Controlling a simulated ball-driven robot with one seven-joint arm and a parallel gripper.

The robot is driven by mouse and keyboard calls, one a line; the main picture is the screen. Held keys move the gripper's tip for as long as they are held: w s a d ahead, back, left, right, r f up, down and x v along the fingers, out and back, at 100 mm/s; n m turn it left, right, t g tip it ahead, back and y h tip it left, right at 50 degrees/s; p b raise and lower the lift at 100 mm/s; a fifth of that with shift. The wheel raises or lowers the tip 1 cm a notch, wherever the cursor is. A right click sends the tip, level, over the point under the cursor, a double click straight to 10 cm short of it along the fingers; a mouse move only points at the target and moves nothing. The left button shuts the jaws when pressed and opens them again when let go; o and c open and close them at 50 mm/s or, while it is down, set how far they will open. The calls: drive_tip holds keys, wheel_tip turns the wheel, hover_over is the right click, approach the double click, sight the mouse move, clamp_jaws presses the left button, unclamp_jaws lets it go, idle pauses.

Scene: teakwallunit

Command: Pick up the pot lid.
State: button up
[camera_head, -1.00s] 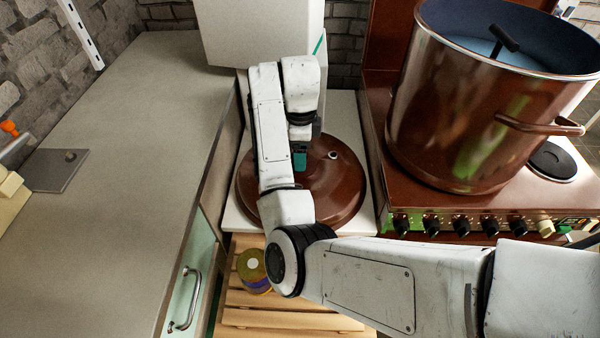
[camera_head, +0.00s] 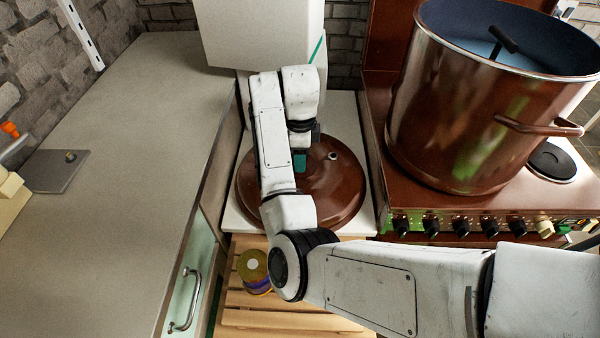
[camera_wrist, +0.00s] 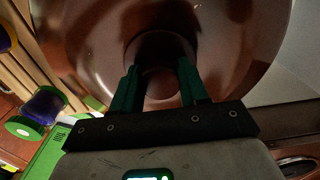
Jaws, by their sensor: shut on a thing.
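The pot lid (camera_head: 338,192) is a round, glossy brown lid on the white surface (camera_head: 238,222) between the counter and the stove. My arm hides its middle and part of its left side in the head view. The lid (camera_wrist: 235,50) also fills the upper part of the wrist view. My gripper (camera_wrist: 157,80) has its two green fingers on either side of the knob in the lid's middle and is shut on it. In the head view my gripper (camera_head: 300,160) is over the lid, mostly hidden by my arm. I cannot tell whether the lid touches the surface.
A large brown pot (camera_head: 470,110) stands on the stove (camera_head: 400,185) to the right, close to the lid. A white box-shaped unit (camera_head: 262,35) is behind. A grey counter (camera_head: 110,180) runs along the left. A wooden slatted surface (camera_head: 290,318) with small round containers (camera_head: 252,266) is in front.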

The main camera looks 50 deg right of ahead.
clamp_jaws()
drive_tip(key=shift+r, duration=0.15)
